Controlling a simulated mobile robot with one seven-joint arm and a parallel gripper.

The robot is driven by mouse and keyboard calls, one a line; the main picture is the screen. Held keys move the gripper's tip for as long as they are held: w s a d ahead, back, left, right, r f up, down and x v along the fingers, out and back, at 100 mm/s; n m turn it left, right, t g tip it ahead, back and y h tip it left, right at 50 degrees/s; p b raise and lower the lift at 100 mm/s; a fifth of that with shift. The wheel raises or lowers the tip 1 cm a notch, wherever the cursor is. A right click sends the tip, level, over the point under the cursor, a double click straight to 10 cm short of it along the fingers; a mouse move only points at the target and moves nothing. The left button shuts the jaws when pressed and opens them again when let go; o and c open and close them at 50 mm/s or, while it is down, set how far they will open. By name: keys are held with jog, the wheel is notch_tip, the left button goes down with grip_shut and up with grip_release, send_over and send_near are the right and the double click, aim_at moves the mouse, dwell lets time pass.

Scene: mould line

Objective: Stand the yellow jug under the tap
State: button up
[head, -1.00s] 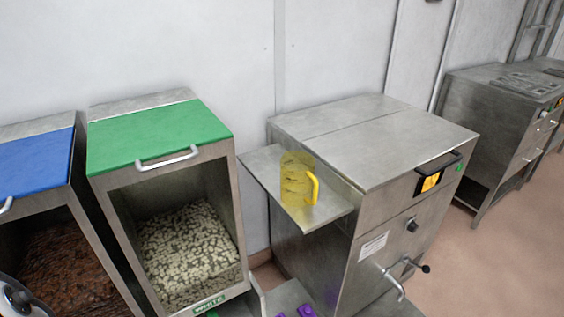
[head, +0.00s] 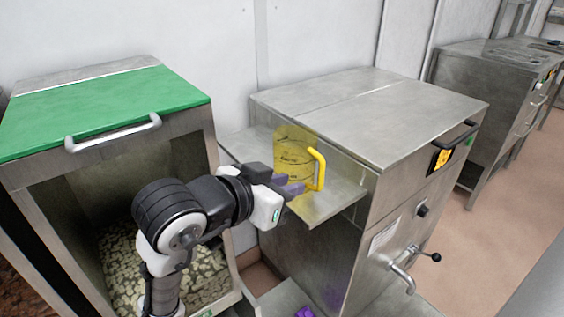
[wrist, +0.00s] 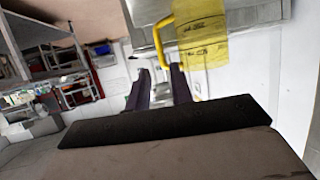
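The see-through yellow jug (head: 293,150) stands upright on the side shelf (head: 335,200) of a steel machine (head: 380,115), its handle (head: 318,170) toward the front right. In the wrist view the jug (wrist: 203,45) and its handle (wrist: 162,45) are just beyond the fingertips. My gripper (head: 292,186) is beside the jug, close to the handle. In the wrist view my gripper (wrist: 160,76) has its two dark fingers apart, with the handle ahead and in line with the gap, not clasped. The tap (head: 403,272) with a black-knobbed lever sticks out of the machine's front, below the shelf.
A steel bin with a green lid (head: 105,108) and pale pieces inside stands at left, behind my arm. Purple items (head: 305,313) lie low at the bottom edge. Another steel unit (head: 490,95) stands at back right. The pinkish floor (head: 480,225) at right is clear.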

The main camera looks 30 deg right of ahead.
aim_at(319, 176)
jog(key=p+x, duration=0.1)
jog(key=x, duration=0.2)
jog(key=p+x, duration=0.2)
jog(key=x, duration=0.2)
jog(key=shift+s+d+f, duration=0.15)
jog(key=shift+d, duration=0.1)
jog(key=shift+p+x, duration=0.4)
jog(key=shift+x, duration=2.75)
jog(key=shift+r, duration=0.2)
grip_shut()
jog(key=shift+w, duration=0.2)
